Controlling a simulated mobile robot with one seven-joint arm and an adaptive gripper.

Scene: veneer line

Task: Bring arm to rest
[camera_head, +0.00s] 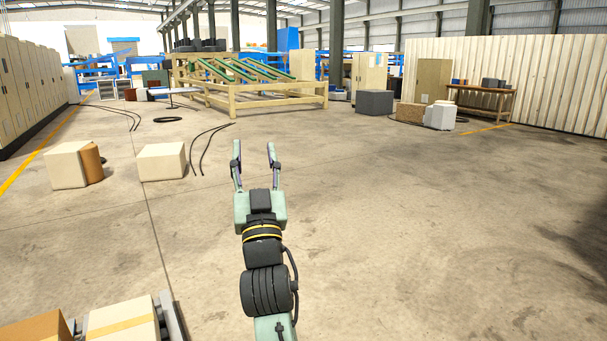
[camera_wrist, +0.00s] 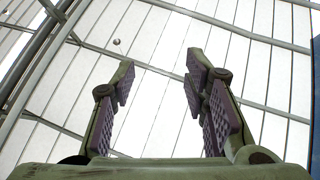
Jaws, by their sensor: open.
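My gripper (camera_head: 255,166) is raised at the middle of the head view, on my arm that extends forward from the bottom edge. Its two fingers stand apart with nothing between them. In the wrist view my gripper (camera_wrist: 160,95) is also open and empty. Its purple ridged pads face each other, and behind them I see only the roof panels and beams. The gripper points upward and touches nothing in either view.
Boxes (camera_head: 162,162) and (camera_head: 70,165) stand on the floor at left, with black cables (camera_head: 205,148) beside them. More cartons (camera_head: 122,320) lie at the bottom left. A wooden rack (camera_head: 262,95) stands behind. The concrete floor (camera_head: 430,210) at right is clear.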

